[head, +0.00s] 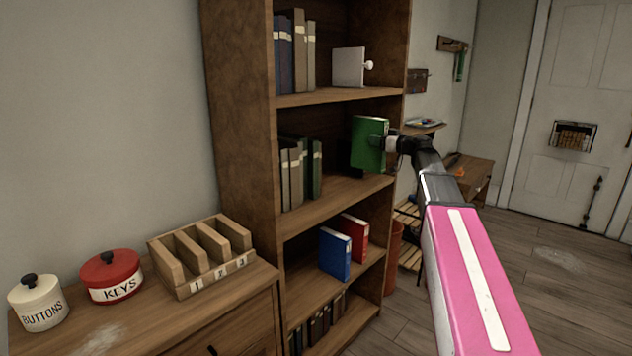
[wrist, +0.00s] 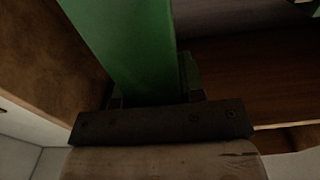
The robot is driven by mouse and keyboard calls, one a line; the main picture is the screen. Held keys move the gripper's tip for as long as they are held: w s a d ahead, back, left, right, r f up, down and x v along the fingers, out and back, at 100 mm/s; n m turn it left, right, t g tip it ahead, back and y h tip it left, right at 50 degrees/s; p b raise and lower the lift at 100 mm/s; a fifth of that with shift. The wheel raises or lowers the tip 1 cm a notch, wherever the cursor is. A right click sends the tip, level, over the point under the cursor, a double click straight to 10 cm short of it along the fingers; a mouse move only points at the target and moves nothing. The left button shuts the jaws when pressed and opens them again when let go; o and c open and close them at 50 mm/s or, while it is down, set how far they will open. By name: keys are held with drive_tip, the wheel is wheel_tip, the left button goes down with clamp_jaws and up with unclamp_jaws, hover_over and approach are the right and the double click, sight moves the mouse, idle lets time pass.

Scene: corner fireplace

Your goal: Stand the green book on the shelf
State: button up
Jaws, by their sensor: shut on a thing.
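The green book (head: 368,145) is upright in the head view, at the right side of the middle compartment of the brown bookshelf (head: 235,150). My gripper (head: 388,143) is shut on it from the right, at its edge nearest my arm. In the wrist view the green book (wrist: 125,45) runs up from between the fingers of my gripper (wrist: 150,95). Its lower edge appears close above the shelf board, but I cannot tell whether it touches. The fingertips are mostly hidden by the book and the gripper body.
Several upright books (head: 300,170) fill the left of the same compartment, with bare board between them and the green book. A blue book (head: 335,254) and a red book (head: 355,238) stand one shelf below. A white block with a knob (head: 348,67) stands above.

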drive_tip(key=s+a, duration=0.3)
drive_tip(key=a, duration=1.7)
wheel_tip(320, 180, down, 7)
drive_tip(key=shift+w+d, duration=0.3)
drive_tip(key=o, duration=0.7)
drive_tip(key=shift+f, duration=0.1)
drive_tip(key=v, duration=1.2)
drive_tip(key=shift+s, duration=0.1)
